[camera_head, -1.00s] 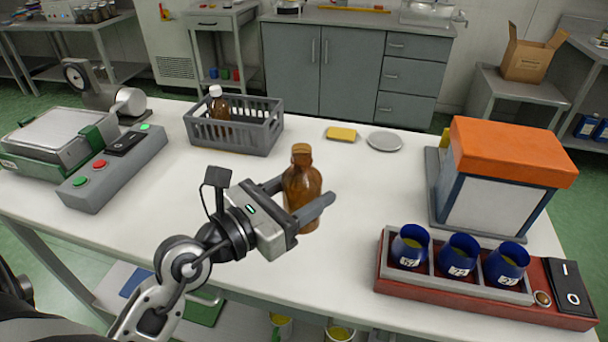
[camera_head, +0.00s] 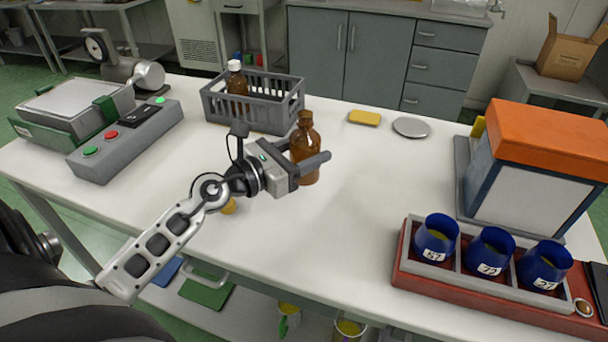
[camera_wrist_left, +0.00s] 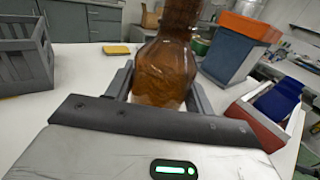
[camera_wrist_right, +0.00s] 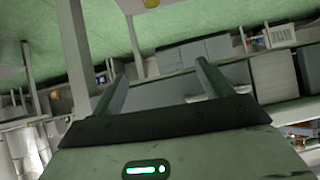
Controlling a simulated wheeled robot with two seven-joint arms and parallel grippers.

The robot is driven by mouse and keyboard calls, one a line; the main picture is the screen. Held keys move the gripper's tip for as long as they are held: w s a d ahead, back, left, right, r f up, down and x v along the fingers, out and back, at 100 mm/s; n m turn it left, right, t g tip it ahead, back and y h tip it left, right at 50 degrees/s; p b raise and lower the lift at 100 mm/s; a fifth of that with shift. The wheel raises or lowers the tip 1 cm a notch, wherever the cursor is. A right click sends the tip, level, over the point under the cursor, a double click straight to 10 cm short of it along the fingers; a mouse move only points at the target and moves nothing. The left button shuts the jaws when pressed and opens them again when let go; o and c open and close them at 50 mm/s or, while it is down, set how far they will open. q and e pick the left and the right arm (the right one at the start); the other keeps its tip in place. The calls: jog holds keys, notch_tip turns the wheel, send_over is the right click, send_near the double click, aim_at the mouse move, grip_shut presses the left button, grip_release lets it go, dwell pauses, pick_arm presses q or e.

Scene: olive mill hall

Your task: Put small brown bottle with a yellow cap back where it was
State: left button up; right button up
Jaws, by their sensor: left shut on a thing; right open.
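My left gripper (camera_head: 305,155) is shut around the body of a brown glass bottle (camera_head: 306,132), upright on the table's middle or just above it; I cannot tell which. The bottle also fills the middle of the left wrist view (camera_wrist_left: 165,72). No yellow cap shows on it; its top is out of that wrist view. A small round yellow thing (camera_head: 229,207) shows beside my left forearm, partly hidden; I cannot tell whether it is a loose cap. My right gripper (camera_wrist_right: 160,80) is open and empty, away from the table top, and is outside the head view.
A grey crate (camera_head: 270,118) holding a white-capped brown bottle (camera_head: 236,80) stands behind and left of the held bottle. A yellow sponge (camera_head: 364,118) and a grey dish (camera_head: 411,127) lie behind it. Blue cups in a red rack (camera_head: 405,262) stand right. The table's centre-right is clear.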

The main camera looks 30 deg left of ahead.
pick_arm(q)
jog(key=shift+w+a+f, duration=0.25)
jog(key=shift+f, duration=0.1)
jog(key=f, duration=0.1)
jog(key=f+b, duration=0.2)
jog(key=shift+w+a, duration=0.25)
jog(key=shift+a, duration=0.05)
jog(key=shift+f, duration=0.35)
jog(key=shift+f+b, duration=0.2)
jog(key=shift+b, duration=0.15)
jog(key=o, duration=1.2)
jog(key=shift+o, duration=0.2)
pick_arm(e)
jog(key=shift+a+f, duration=0.2)
jog(key=shift+f, duration=0.3)
jog(key=shift+w, duration=0.1)
